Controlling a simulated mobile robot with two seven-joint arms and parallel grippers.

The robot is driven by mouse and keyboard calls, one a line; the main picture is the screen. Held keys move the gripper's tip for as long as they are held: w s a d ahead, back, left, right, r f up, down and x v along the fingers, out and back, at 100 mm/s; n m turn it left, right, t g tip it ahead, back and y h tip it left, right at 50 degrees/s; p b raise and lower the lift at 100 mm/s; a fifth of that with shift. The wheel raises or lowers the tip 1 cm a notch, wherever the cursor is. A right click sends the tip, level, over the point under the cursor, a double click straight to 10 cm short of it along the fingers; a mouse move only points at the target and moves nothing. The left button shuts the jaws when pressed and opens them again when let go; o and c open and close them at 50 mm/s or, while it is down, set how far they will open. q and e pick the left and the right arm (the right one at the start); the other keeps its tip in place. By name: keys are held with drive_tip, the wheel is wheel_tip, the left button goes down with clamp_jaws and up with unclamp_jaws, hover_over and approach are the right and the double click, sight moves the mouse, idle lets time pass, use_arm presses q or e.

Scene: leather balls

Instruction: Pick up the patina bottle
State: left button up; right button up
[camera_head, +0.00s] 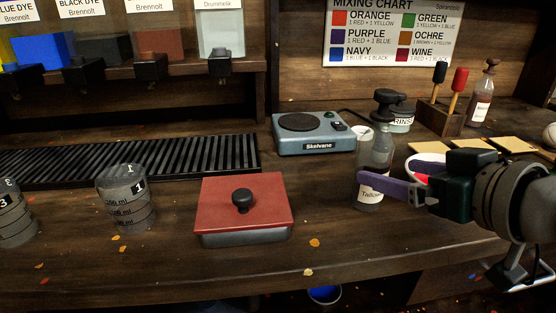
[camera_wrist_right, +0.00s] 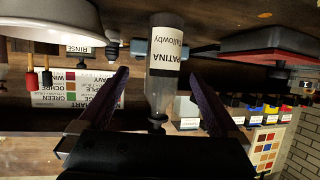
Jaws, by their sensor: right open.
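The patina bottle (camera_head: 376,151) is clear with a dark cap and a white label, upright on the bench right of centre. In the right wrist view the picture is upside down, and the bottle (camera_wrist_right: 166,52) shows its "PATINA" label. My right gripper (camera_head: 372,181) comes in from the right at the bottle's height, with one purple finger crossing in front of its lower half. In the wrist view my right gripper (camera_wrist_right: 158,73) is open, with the bottle showing between the fingers and a gap on each side. I cannot tell how deep it sits between them. My left gripper is not in view.
A bowl (camera_head: 428,165) is close to my right gripper. A rinse jar (camera_head: 401,119) and brush holder (camera_head: 438,118) stand behind. Bench between box and bottle is clear.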

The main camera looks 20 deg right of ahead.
sight(387, 169)
drive_tip(key=x, duration=0.3)
drive_tip(key=shift+w+d, duration=0.1)
drive_tip(key=shift+w, duration=0.15)
drive_tip(key=b+x, duration=0.2)
drive_tip(key=x, duration=0.3)
drive_tip(key=shift+w+a+f, duration=0.1)
drive_tip(key=shift+a+f, duration=0.15)
drive_tip(key=shift+f, duration=0.05)
drive_tip(key=c, duration=1.4)
drive_tip(key=shift+c, duration=0.8)
drive_tip(key=shift+r, duration=0.1)
